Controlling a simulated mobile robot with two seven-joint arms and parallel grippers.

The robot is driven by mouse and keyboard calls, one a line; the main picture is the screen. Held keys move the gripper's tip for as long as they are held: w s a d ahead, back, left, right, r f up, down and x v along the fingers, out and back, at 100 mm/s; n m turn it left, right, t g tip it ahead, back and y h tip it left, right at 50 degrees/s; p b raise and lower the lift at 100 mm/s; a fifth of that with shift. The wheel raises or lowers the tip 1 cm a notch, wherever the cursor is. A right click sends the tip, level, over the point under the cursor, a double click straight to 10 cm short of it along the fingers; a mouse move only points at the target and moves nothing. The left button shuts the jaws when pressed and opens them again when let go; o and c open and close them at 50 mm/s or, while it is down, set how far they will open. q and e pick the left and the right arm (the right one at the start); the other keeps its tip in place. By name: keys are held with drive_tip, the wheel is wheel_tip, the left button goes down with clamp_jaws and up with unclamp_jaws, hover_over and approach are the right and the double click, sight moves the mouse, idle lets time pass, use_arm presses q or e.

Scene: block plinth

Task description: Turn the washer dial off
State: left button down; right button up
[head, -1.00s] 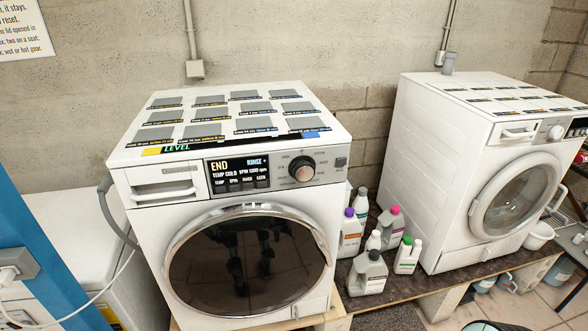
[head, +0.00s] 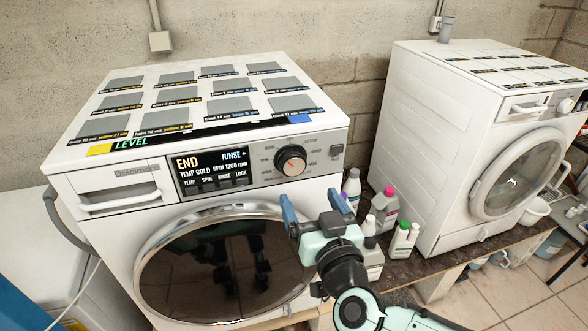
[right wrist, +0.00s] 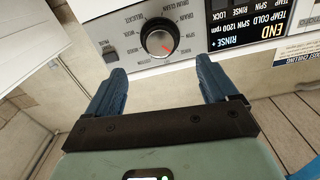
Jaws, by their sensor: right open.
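The washer (head: 110,215) is white, with a round dark door and a display (head: 213,170) that reads END and RINSE. My right gripper (head: 311,203) is open and empty, just below and in front of the dial. In the right wrist view the dial (right wrist: 160,40) stands beyond and between the two blue fingertips, apart from them, its red pointer slanting toward the lower right of that picture. My left gripper is not in view.
Several detergent bottles (head: 384,207) stand on the plinth (head: 445,232) right of the washer, behind my right arm. A second white washer (head: 420,150) stands farther right. Grey pads with labels cover the washer's top. The space in front of the dial is free.

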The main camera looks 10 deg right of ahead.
sight(294, 169)
drive_tip(key=w, duration=1)
drive_tip(key=shift+w+a, duration=0.15)
drive_tip(key=shift+w, duration=0.05)
drive_tip(key=c, duration=1.1)
